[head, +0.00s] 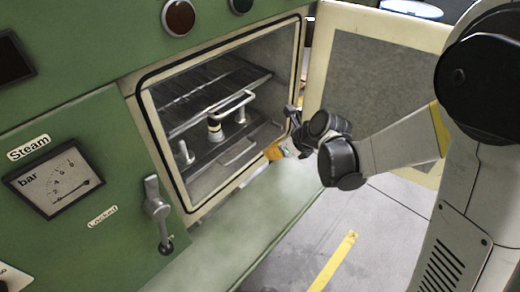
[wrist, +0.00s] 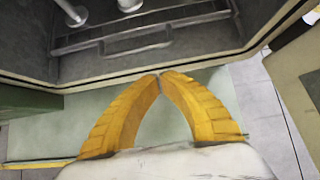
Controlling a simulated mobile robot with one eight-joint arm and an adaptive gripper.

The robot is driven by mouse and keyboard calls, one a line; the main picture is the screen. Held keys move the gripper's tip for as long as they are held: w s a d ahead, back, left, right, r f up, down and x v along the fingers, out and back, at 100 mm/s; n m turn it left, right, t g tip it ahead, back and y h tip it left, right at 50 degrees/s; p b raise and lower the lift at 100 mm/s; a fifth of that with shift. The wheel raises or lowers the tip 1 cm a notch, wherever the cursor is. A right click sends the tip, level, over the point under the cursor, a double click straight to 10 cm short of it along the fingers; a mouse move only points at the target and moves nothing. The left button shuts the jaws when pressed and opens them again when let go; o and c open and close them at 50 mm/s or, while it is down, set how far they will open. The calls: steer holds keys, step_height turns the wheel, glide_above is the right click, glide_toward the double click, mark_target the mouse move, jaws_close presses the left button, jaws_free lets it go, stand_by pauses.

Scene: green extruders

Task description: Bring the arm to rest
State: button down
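My gripper (head: 274,152) is at the open front of the green machine's chamber in the head view, near the lower right of the opening. In the wrist view its two yellow fingers (wrist: 160,78) meet at the tips, with nothing held between them. The gripper is above the pale green ledge, close to the chamber's front edge. My arm comes in from the right, bent at the elbow.
The chamber (head: 190,192) holds wire racks and a tray with a handle (head: 236,104). Its cream door (head: 385,25) stands open behind my arm. A lever (head: 157,208) and steam gauge (head: 55,180) are at the left. Tiled floor (head: 395,235) lies at the lower right.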

steer(key=p+v, duration=0.1)
steer(key=v, duration=0.4)
steer(key=shift+d+r+p, duration=0.2)
steer(key=shift+p, duration=0.15)
